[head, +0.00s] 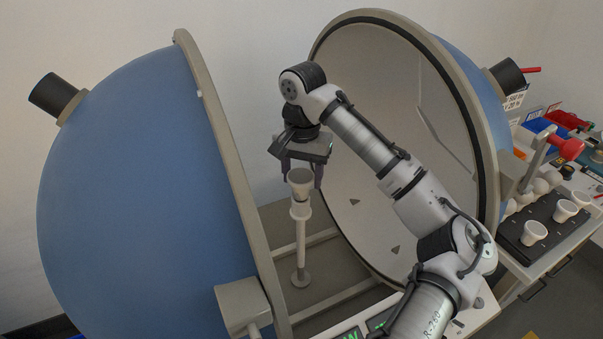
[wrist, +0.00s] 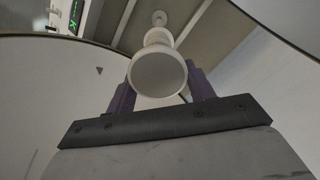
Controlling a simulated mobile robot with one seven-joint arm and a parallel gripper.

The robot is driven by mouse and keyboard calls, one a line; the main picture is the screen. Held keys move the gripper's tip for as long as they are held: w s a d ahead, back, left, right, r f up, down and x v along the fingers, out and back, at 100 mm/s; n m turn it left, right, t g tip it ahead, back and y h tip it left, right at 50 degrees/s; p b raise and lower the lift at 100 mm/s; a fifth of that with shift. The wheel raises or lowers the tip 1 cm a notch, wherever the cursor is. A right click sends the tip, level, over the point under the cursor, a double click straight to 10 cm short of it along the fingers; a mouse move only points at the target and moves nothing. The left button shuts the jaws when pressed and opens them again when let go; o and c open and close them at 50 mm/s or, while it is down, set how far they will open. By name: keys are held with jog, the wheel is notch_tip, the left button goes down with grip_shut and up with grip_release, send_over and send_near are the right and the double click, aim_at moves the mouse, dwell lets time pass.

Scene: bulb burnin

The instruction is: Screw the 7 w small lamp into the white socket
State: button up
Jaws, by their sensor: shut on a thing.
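A small white reflector lamp (head: 300,186) stands upright, its round grey face up, at the top of the post in the open sphere. My gripper (head: 302,182) points down over it, one dark finger on each side. In the wrist view the lamp's round face (wrist: 158,73) fills the space between the purple fingers of my gripper (wrist: 160,84). The white socket (head: 300,211) on the thin post is directly below the lamp, in line with it. The lamp's base is hidden, so I cannot tell how deep it sits. No wattage marking is readable.
The blue hemispheres (head: 130,190) with their beige rims stand on both sides of the post. At right, a black tray (head: 515,240) holds several white lamps on a bench. A lit green display (head: 350,335) is at the bottom.

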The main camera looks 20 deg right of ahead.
jog(key=m, duration=0.5)
jog(key=shift+s+f, duration=0.1)
jog(key=shift+s, duration=0.15)
jog(key=m, duration=0.5)
jog(key=shift+s, duration=0.25)
jog(key=m, duration=0.5)
jog(key=shift+s, duration=0.2)
jog(key=m, duration=0.5)
jog(key=shift+s+f+m, duration=0.1)
jog(key=shift+s+m, duration=0.15)
jog(key=shift+m, duration=0.15)
jog(key=o, duration=0.9)
jog(key=shift+d, duration=0.1)
jog(key=shift+c, duration=0.2)
